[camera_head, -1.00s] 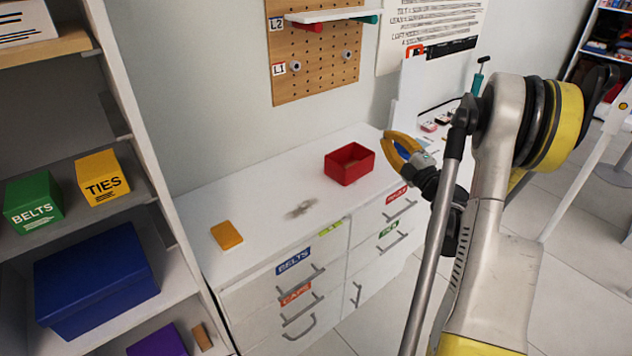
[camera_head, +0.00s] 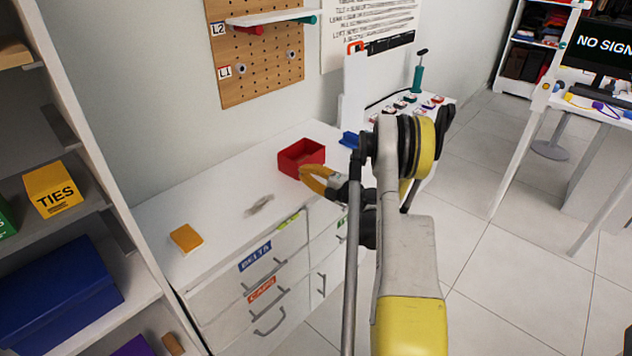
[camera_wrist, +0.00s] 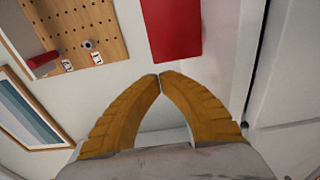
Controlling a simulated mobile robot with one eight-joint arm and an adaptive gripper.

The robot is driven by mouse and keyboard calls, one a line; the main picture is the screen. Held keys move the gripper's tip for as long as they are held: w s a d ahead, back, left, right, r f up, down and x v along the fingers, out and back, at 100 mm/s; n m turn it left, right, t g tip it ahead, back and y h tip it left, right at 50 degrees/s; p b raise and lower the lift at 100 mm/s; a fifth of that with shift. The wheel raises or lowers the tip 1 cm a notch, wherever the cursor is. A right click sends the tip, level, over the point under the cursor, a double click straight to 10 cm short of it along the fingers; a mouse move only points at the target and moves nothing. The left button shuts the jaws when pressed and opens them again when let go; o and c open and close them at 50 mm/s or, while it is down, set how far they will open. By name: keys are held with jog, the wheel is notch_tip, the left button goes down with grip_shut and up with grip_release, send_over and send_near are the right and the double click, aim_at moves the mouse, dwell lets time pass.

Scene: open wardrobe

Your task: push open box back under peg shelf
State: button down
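The red open box (camera_head: 297,156) stands upright on the white drawer unit's top (camera_head: 215,200), below and to the right of the pegboard. The peg shelf (camera_head: 270,18) is a white board on red and green pegs, high on the pegboard (camera_head: 258,60). My gripper (camera_head: 304,171) has yellow fingers and is at the box's near right side. In the wrist view, its fingertips (camera_wrist: 160,78) meet with nothing between them. The red box (camera_wrist: 172,30) shows just beyond the tips there; I cannot tell whether they touch it.
A yellow-orange block (camera_head: 186,238) and a small greyish item (camera_head: 259,205) lie on the top to the left. A blue object (camera_head: 349,139) is right of the box. An open shelf unit with a yellow TIES box (camera_head: 53,190) stands left.

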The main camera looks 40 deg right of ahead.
aim_at(300, 164)
jog(key=shift+w+d+b, duration=0.4)
jog(key=shift+w+d, duration=0.65)
jog(key=shift+w, duration=0.1)
